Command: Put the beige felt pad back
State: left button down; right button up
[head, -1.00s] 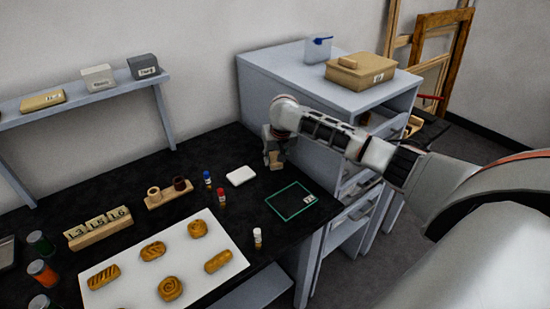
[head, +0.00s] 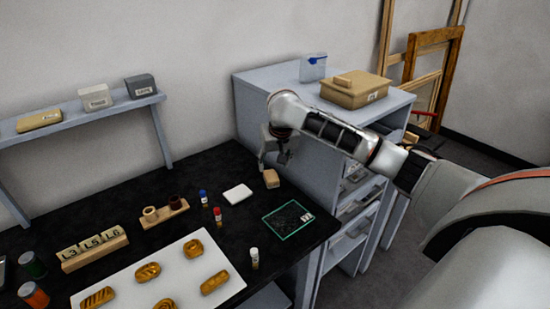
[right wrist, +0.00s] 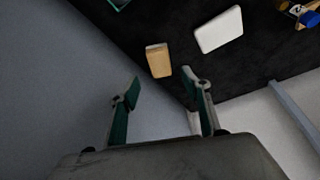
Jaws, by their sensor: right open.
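A small tan block (head: 271,178), which looks like the beige felt pad, lies on the black tabletop near its back right edge, beside the grey cabinet. My right gripper (head: 279,158) is just above and behind it, open and empty. In the right wrist view the tan block (right wrist: 158,62) lies beyond the spread fingertips of my right gripper (right wrist: 164,88), apart from them. A green-outlined rectangle (head: 288,222) with a small white label is on the table, in front of the block. The block is outside it. My left gripper is not in view.
A white pad (head: 238,193) lies left of the block. Red-capped (head: 218,217), blue-capped and white-capped vials stand nearby. A white board (head: 130,290) with pastry-like pieces is in front. The grey cabinet (head: 290,95) bears a tan box (head: 355,94) with another small beige piece on top.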

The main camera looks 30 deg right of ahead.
jog(key=shift+v, duration=1.65)
